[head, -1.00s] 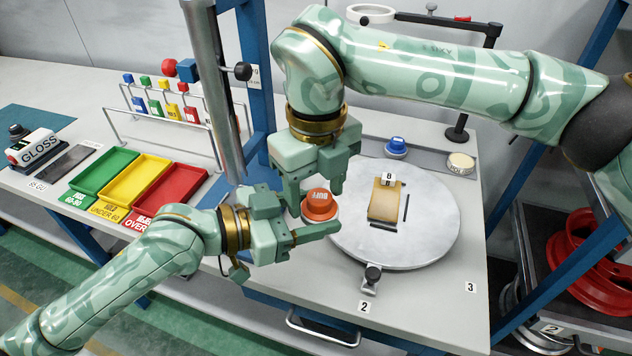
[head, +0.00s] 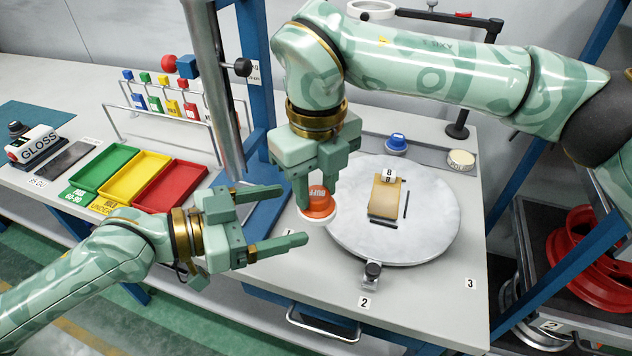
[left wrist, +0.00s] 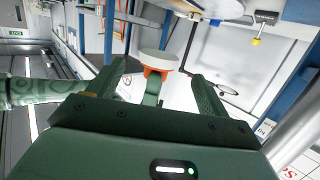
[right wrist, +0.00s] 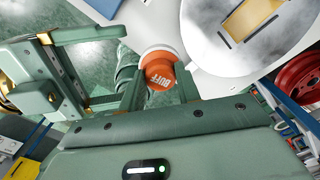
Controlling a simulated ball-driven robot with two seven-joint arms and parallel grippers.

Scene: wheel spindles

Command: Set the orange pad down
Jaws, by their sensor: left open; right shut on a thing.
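The orange pad (head: 319,202), marked BUFF and with a white underside, is at the left edge of the turntable in the head view. My right gripper (head: 317,190) points down from above and is shut on it. In the right wrist view the pad (right wrist: 160,72) sits between the fingers. My left gripper (head: 290,214) is open and empty, just left of the pad and apart from it. In the left wrist view the pad (left wrist: 158,64) shows beyond the spread fingers. I cannot tell how far the pad's underside is above the bench.
The round grey turntable (head: 425,235) carries a tan block (head: 385,198). A blue-topped pad (head: 396,144) and a pale round pad (head: 461,161) stand behind it. Green (head: 104,168), yellow (head: 134,182) and red (head: 170,188) trays lie left of the blue post.

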